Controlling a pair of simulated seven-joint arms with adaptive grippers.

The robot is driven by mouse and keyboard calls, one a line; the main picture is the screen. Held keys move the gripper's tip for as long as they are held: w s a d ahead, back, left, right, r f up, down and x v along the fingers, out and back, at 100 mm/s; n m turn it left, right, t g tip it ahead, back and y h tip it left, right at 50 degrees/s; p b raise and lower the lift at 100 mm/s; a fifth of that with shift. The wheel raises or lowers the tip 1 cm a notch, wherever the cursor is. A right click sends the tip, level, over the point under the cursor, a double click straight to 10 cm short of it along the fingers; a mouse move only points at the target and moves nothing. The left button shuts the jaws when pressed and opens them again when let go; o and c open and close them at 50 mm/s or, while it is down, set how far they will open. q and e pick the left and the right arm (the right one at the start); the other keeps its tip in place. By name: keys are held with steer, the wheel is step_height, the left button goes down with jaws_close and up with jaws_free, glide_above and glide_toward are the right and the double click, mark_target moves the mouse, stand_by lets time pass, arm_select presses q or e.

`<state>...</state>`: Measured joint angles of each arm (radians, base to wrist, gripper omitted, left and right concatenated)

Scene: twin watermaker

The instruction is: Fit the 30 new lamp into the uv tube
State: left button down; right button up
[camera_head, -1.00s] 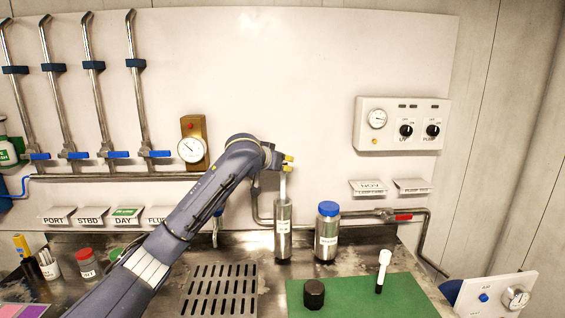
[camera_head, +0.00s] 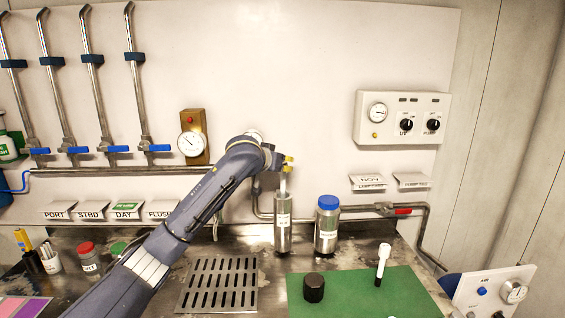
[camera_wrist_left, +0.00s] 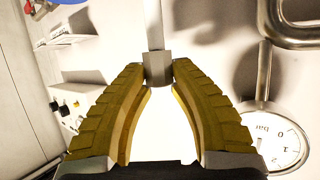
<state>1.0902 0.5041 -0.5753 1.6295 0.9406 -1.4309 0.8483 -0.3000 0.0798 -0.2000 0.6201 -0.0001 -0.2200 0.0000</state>
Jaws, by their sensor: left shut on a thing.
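My left gripper (camera_head: 288,163) is shut on a thin pale lamp (camera_head: 283,184) and holds it upright above the steel UV tube (camera_head: 283,225). The lamp's lower end meets the tube's top opening; how deep it sits inside is hidden. In the left wrist view, the yellow fingertips (camera_wrist_left: 159,85) close around the lamp's grey square end (camera_wrist_left: 157,68), with a pale rod running on beyond it. A black cap (camera_head: 314,288) sits on the green mat (camera_head: 350,288). My right gripper is not in view.
A blue-lidded steel canister (camera_head: 327,225) stands right of the tube. A white-topped, dark-ended piece (camera_head: 383,264) stands on the mat. A slotted drain grate (camera_head: 219,285) lies in front of the tube. A pipe with a red-handled valve (camera_head: 402,211) runs behind.

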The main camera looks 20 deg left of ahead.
mark_target(282, 182)
arm_select(q)
steer(key=shift+f, duration=3.35)
steer(key=c, duration=1.1)
jaws_free()
steer(key=v, duration=1.2)
